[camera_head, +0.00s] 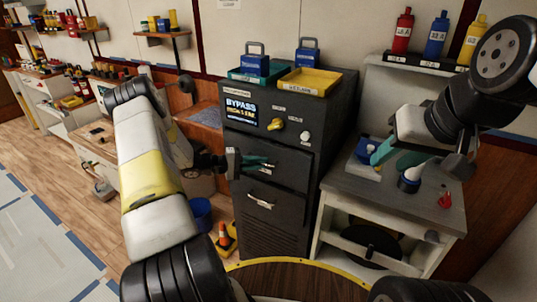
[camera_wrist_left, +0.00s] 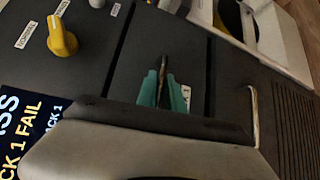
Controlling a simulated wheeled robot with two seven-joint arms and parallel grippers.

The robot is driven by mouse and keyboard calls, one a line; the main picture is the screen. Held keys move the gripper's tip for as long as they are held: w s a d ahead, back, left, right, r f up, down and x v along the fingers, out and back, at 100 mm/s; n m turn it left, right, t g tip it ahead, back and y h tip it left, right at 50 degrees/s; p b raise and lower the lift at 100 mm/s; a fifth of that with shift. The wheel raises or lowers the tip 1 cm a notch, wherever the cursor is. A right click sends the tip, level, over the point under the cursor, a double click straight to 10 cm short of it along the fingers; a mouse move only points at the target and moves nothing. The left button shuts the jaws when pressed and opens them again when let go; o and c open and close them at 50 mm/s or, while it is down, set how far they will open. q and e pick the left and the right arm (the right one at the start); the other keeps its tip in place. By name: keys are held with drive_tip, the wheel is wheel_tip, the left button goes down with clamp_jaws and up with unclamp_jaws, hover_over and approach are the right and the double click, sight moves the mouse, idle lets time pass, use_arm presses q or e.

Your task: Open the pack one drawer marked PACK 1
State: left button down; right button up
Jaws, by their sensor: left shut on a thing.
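The dark grey cabinet (camera_head: 345,110) stands in the middle of the head view, with two drawer fronts below its control panel. My left gripper (camera_head: 262,162) is at the upper drawer (camera_head: 290,168). In the left wrist view its teal fingers (camera_wrist_left: 162,92) are closed around that drawer's handle, which they mostly hide. The upper drawer front looks flush with the cabinet. The lower drawer (camera_head: 280,215) has a bare silver handle (camera_head: 260,202). My right gripper (camera_head: 396,157) has its teal fingers apart, over the side table.
The panel has a "BYPASS PACK 1 FAIL" display (camera_head: 241,107), a yellow knob (camera_head: 276,125) and a white knob (camera_head: 305,137). A yellow tray (camera_head: 310,82) sits on top. A blue bin (camera_head: 199,213) stands left.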

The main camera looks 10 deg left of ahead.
use_arm(q)
drive_tip(key=shift+s+f, duration=0.15)
drive_tip(key=shift+f, duration=0.05)
idle(0.5)
drive_tip(key=s+a, duration=0.4)
drive_tip(key=s, duration=0.7)
drive_tip(key=s+a, duration=0.4)
drive_tip(key=s, duration=0.7)
drive_tip(key=shift+s, duration=0.15)
drive_tip(key=c, duration=1.8)
unclamp_jaws()
drive_tip(key=shift+o, duration=0.2)
drive_tip(key=shift+r, duration=0.1)
drive_tip(key=shift+a, duration=0.15)
drive_tip(key=v, duration=0.7)
drive_tip(key=shift+a, duration=0.3)
